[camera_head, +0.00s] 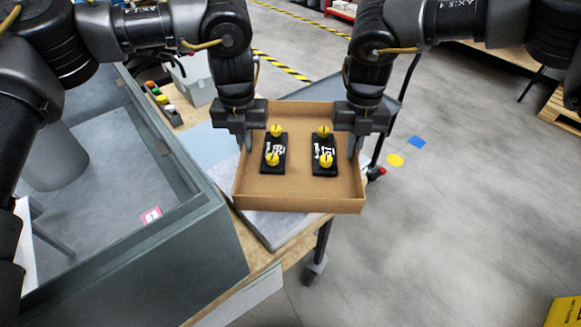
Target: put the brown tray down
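The brown tray (300,193) is level in the middle of the head view and carries two black parts, a left one (275,150) and a right one (324,157), each with yellow knobs. My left gripper (246,142) is at the tray's left wall and appears shut on it. My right gripper (356,147) is at the right wall and appears shut on it. The fingertips are partly hidden by the walls. The tray overlaps the grey plate on the wooden table (292,246) and reaches past the table's right edge; whether it touches anything beneath is hard to tell.
A large grey open-topped housing (185,235) stands close on the left. Behind it are a button strip (160,100) and a light grey box (196,78). A dark cart (391,105) stands behind the tray on the right.

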